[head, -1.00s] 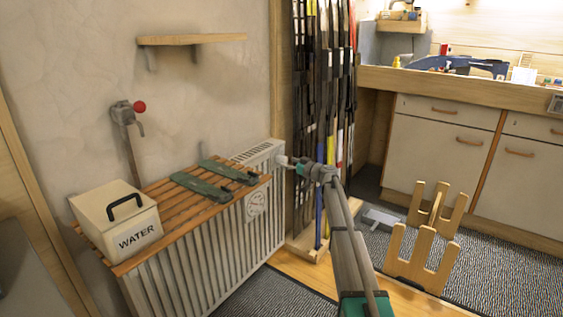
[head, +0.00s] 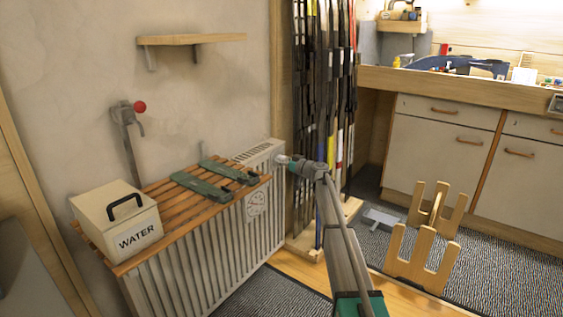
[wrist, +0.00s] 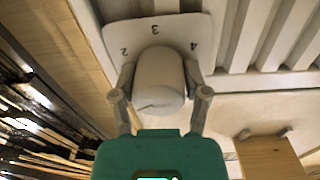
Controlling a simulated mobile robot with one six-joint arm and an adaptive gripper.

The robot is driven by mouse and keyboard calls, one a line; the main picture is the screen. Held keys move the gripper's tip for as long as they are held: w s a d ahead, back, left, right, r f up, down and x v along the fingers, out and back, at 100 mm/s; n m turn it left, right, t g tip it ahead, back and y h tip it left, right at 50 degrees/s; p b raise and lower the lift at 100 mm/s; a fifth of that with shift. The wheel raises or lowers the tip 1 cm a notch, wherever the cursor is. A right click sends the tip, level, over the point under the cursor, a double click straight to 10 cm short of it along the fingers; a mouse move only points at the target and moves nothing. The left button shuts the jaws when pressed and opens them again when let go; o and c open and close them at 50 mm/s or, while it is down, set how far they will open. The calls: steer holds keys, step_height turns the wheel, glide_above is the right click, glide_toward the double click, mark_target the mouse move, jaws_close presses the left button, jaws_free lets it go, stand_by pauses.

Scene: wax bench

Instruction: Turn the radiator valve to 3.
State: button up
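The radiator valve's pale round knob (wrist: 160,78) fills the middle of the wrist view. Behind it is a light plate (wrist: 117,36) marked 2, 3 and 4, with the 3 above the knob. A short dark line shows on the knob's near face, but I cannot tell which number the knob is set to. My gripper (wrist: 160,86) has one finger on each side of the knob, and both appear to touch it. In the head view, my gripper (head: 290,162) is at the far upper end of the white radiator (head: 232,235), where the knob is mostly hidden.
A slatted wooden shelf (head: 160,204) on the radiator holds a WATER box (head: 118,222) and green clamp-like pieces (head: 203,184). Skis (head: 325,110) stand close behind my gripper. A wooden stand (head: 425,245) is on the floor to the right.

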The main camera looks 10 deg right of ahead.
steer(key=c, duration=0.4)
steer(key=shift+c, duration=0.2)
steer(key=shift+m, duration=0.5)
steer(key=m, duration=0.4)
steer(key=shift+a, duration=0.1)
steer(key=m, duration=0.5)
steer(key=shift+m+g+p, duration=0.3)
steer(key=shift+m, duration=0.1)
steer(key=m, duration=1.2)
steer(key=shift+w, duration=0.1)
steer(key=shift+m, duration=0.3)
